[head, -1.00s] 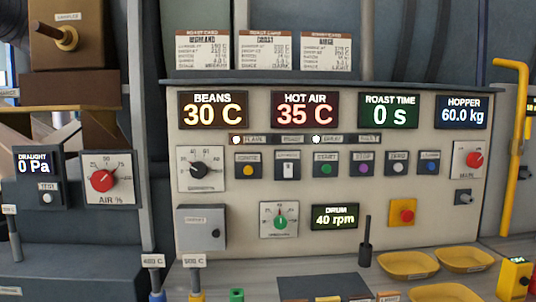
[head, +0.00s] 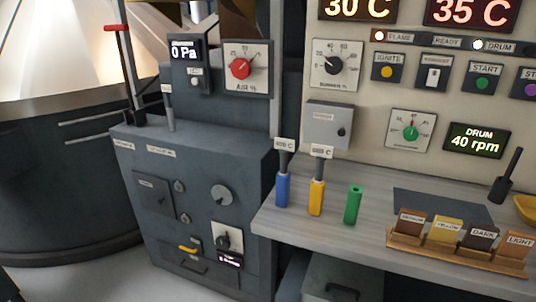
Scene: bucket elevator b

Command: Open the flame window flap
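A dark square flap-like plate (head: 153,196) sits on the front of the dark grey cabinet (head: 205,150) at left centre. It looks shut and flat against the cabinet, and its label is too small to read, so I cannot tell for sure that it is the flame window flap. Small round fittings (head: 180,200) and a grey dial (head: 222,195) are to its right. A light grey box cover (head: 328,125) with a dark knob is on the control panel and also looks shut. Neither of my grippers shows in the head view.
A wooden counter (head: 350,235) juts out at right, holding blue (head: 282,190), yellow (head: 316,197) and green (head: 353,205) handled items and a rack of labelled samples (head: 455,255). Floor (head: 110,275) shows clear in front of the cabinet. A large round drum (head: 60,170) stands at left.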

